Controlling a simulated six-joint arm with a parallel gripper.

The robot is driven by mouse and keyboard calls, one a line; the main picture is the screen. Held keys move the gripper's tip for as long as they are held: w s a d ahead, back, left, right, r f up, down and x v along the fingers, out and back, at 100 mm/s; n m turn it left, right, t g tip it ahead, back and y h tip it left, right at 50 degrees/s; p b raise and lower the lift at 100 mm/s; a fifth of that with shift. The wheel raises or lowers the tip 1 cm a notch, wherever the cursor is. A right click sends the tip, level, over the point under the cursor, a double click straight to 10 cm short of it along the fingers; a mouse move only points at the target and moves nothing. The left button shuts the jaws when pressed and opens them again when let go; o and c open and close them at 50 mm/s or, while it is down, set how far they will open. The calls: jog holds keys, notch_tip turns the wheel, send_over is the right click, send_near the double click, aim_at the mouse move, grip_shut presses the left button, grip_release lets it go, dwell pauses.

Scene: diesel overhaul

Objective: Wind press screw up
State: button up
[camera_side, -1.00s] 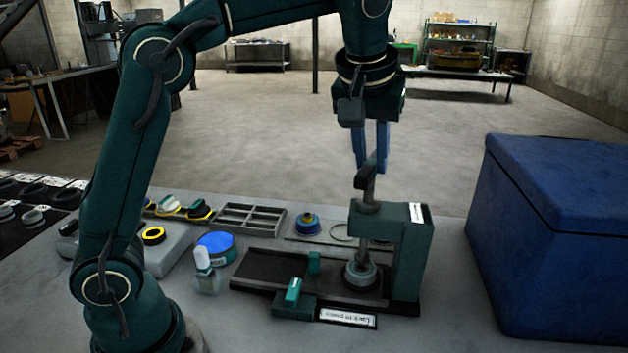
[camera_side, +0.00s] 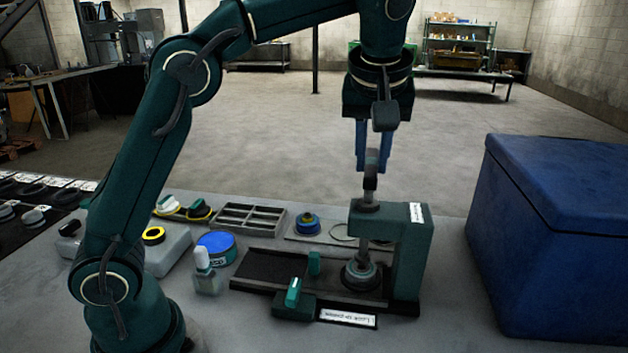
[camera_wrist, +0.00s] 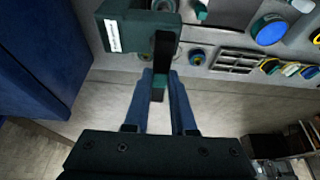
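The green press (camera_side: 410,245) stands on the bench in the side view, its screw (camera_side: 363,250) running down to a round grey part (camera_side: 360,275) on the press bed. The dark crank handle (camera_side: 370,178) rises above the press at the top of the screw. My gripper (camera_side: 373,165) points down from above, its two blue fingers on either side of the handle's upper end. In the wrist view, the dark crank arm (camera_wrist: 164,50) runs from the press to between the fingertips (camera_wrist: 160,78), and the handle end fills the gap between them. The fingers partly hide the grip.
A large blue chest (camera_side: 550,230) stands right of the press. Left of it are a white-capped bottle (camera_side: 204,270), a blue-lidded tin (camera_side: 216,243) and a grey divided tray (camera_side: 248,218). A blue and yellow round part (camera_side: 307,223) sits behind the press bed.

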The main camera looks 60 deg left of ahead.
jog(key=o, duration=0.4)
jog(key=shift+s+f, duration=0.1)
jog(key=shift+f, duration=0.05)
jog(key=shift+d+r, duration=0.2)
jog(key=shift+r, duration=0.6)
jog(key=shift+v, duration=1.2)
jog(key=shift+s+d+r, duration=0.15)
jog(key=shift+s+r, duration=0.15)
jog(key=shift+r, duration=0.2)
